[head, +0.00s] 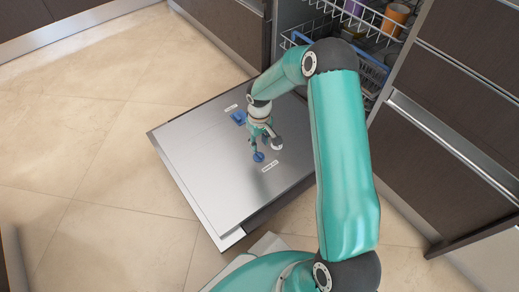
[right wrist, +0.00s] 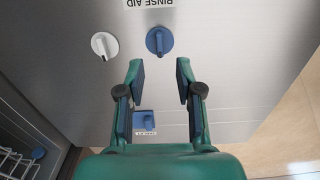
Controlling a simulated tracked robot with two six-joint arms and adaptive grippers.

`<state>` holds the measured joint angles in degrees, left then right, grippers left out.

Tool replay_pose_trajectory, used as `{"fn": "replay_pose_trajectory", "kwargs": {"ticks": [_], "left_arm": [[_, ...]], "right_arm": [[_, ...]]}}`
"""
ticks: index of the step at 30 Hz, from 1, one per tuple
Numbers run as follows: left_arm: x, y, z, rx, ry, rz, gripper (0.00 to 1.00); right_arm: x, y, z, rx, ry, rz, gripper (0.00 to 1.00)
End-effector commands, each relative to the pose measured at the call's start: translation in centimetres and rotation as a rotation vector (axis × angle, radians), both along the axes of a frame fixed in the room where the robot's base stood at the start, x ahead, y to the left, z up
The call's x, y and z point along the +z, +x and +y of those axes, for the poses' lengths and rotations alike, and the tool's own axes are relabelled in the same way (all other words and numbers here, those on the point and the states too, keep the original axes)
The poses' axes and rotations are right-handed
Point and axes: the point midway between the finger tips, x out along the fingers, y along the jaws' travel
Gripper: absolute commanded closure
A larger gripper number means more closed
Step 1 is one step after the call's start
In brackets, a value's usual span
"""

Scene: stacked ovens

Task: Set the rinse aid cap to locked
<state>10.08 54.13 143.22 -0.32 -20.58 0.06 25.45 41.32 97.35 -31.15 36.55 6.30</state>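The blue round rinse aid cap (right wrist: 159,41) sits on the inner face of the open dishwasher door (head: 190,160), beside the RINSE AID label (right wrist: 149,3). In the right wrist view its raised grip runs roughly up and down the picture. I cannot tell whether that is locked. The cap also shows in the head view (head: 258,157). My right gripper (right wrist: 160,70) is open and empty, with its two fingertips apart just short of the cap, one to each side of its line. It also shows over the door in the head view (head: 260,144). My left gripper is not in view.
A white knob (right wrist: 104,45) sits left of the cap in the wrist view. A blue latch (right wrist: 144,118) with its own label lies between the fingers' bases in that view. The dish rack (head: 345,22) holds cups, including an orange one (head: 395,18). Tiled floor is free at left.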

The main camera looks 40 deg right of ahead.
Motion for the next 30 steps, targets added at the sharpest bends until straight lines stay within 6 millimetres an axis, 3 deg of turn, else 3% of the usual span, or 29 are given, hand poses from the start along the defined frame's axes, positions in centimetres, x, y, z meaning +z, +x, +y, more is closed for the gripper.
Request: {"fn": "replay_pose_trajectory", "kwargs": {"ticks": [3,9,26,30], "left_arm": [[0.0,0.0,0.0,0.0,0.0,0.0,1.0],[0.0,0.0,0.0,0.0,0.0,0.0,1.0],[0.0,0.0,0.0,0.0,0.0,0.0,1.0],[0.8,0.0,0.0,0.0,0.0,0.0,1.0]], "right_arm": [[2.4,0.0,0.1,0.0,0.0,-0.003,0.65],[4.4,0.0,0.1,0.0,0.001,-0.001,0.65],[4.8,0.0,0.1,0.001,0.001,0.001,0.65],[5.3,0.4,1.5,0.032,0.008,0.007,0.65]]}}
